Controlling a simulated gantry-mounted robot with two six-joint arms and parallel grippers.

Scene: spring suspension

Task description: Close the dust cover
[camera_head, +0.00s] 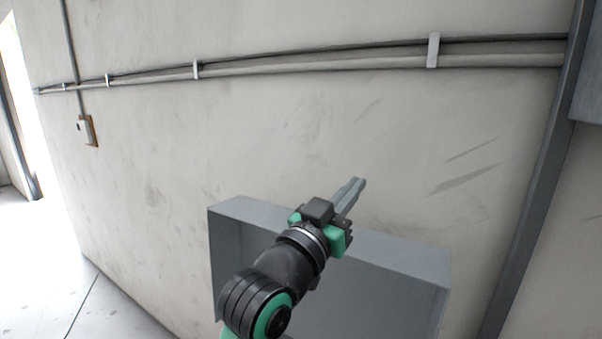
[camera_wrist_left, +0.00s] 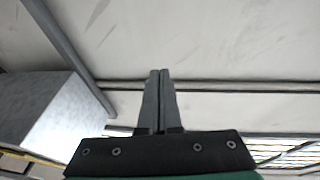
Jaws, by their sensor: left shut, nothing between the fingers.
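A grey metal box (camera_head: 395,250) is at the lower middle of the head view, against the wall. Its top face shows, and its front looks like a recess with a rim. I cannot tell which part is the dust cover. My left gripper (camera_head: 358,184) is in front of and over the box's top edge, its fingers pointing up and right past it. The arm hides part of the box's front. In the left wrist view the left gripper (camera_wrist_left: 160,75) has its fingers together with nothing between them. The right gripper is not in view.
A pale wall (camera_head: 300,130) carries two horizontal pipes (camera_head: 320,66) above the box. A dark vertical post (camera_head: 535,190) stands to the right, with another grey box (camera_head: 594,70) beyond it. A small switch box (camera_head: 84,130) is at left.

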